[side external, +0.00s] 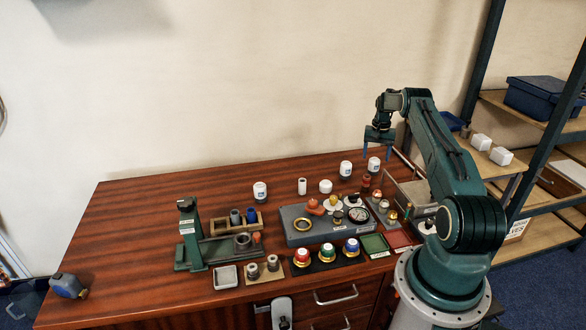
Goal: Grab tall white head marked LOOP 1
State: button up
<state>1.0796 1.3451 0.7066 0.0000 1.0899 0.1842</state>
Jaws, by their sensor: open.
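Several white heads stand on the brown wooden table (140,225). One white head (374,165) stands at the back right, and another (346,169) is just left of it. A third white head (260,191) stands farther left. Dark marks show on their fronts, but I cannot read which one says LOOP 1. A narrow white cylinder (302,186) and a squat white head (325,186) stand between them. My gripper (378,153) points down with its blue fingers apart and empty. In the picture it is just above the back right white head; its exact height and alignment cannot be told.
A grey manifold block (290,228) with a brass ring and gauge sits mid-table. Red, green and blue knobs (327,252) line the front. A green stand (189,235) is at left, and a grey open bin (408,196) at right. The table's left part is mostly clear.

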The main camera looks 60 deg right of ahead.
aim_at(375, 159)
jog(key=shift+f, duration=0.15)
jog(key=shift+w+f, duration=0.1)
jog(key=shift+f, duration=2.5)
jog(key=c, duration=1.1)
jog(key=shift+r, duration=0.2)
notch_tip(375, 159, up, 20)
jog(key=shift+f, duration=0.1)
